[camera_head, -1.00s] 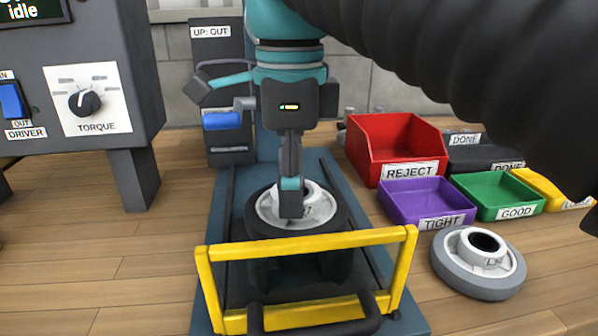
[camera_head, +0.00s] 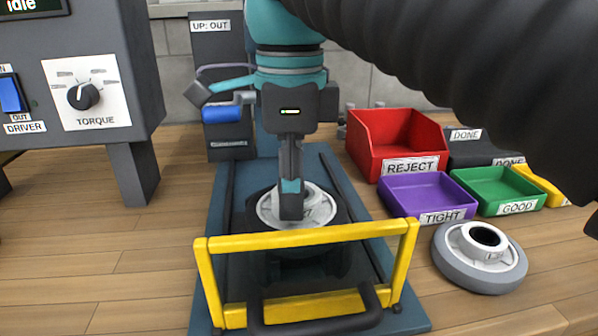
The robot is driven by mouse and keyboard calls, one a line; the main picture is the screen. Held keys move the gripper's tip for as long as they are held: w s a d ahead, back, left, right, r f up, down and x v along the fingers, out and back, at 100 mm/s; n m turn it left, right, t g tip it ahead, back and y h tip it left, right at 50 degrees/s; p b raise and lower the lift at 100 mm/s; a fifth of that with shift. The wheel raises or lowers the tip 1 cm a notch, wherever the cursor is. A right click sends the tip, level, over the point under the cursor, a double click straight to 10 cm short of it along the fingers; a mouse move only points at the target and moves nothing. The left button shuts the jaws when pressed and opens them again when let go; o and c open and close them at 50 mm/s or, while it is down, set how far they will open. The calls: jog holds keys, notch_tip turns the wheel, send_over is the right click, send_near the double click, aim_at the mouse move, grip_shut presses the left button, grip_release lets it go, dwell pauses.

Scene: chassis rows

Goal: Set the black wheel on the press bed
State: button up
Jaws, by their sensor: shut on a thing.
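The black wheel (camera_head: 254,226), with a black tyre and a pale grey hub, is at the blue press, behind the yellow guard frame. My gripper (camera_head: 291,212) points down at its hub and is shut on it. One finger shows in front of the hub; the other is hidden. The press bed (camera_head: 222,215) is blue with dark rails on both sides. The wheel looks level on or just above the dark round seat in the middle of the bed; I cannot tell whether they touch.
The yellow guard frame (camera_head: 310,238) stands in front of the wheel. A grey wheel (camera_head: 480,278) lies on the table at right. Red (camera_head: 365,160), purple (camera_head: 392,212) and green (camera_head: 490,206) bins stand behind it. The torque driver box (camera_head: 90,75) is at left. Wooden table is clear at front left.

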jog(key=o, duration=1.6)
jog(key=shift+c, duration=0.2)
jog(key=shift+f, duration=0.1)
